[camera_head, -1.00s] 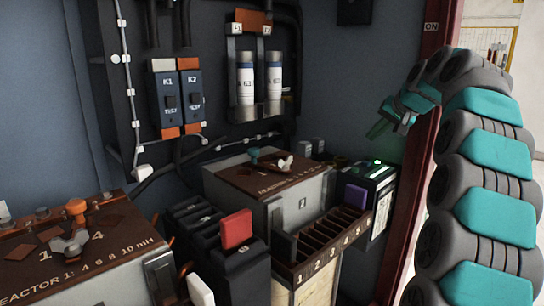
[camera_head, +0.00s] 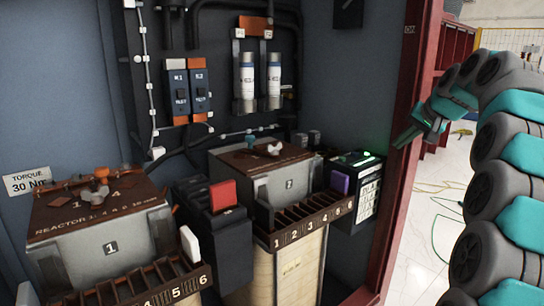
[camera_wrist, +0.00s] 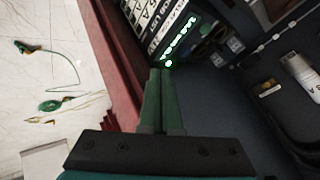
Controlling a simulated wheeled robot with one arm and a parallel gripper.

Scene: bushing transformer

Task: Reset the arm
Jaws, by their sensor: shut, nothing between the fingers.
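My gripper (camera_head: 420,135) is at the right in the head view, in front of the dark red cabinet post (camera_head: 401,190). My teal and grey arm curves down along the right edge of that view. In the wrist view my gripper (camera_wrist: 163,72) shows two green fingers lying together with nothing between them. Beyond the fingertips is the box with green lit marks (camera_wrist: 178,42); the same box (camera_head: 357,185) stands inside the cabinet in the head view. The gripper appears apart from it.
Reactor 1 (camera_head: 109,250) stands at the left and reactor 2 (camera_head: 290,188) in the middle, each with a numbered slotted rack in front. Breakers K1 and K2 (camera_head: 188,90) hang on the back wall. Cables (camera_head: 440,200) lie on the pale floor outside, at the right.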

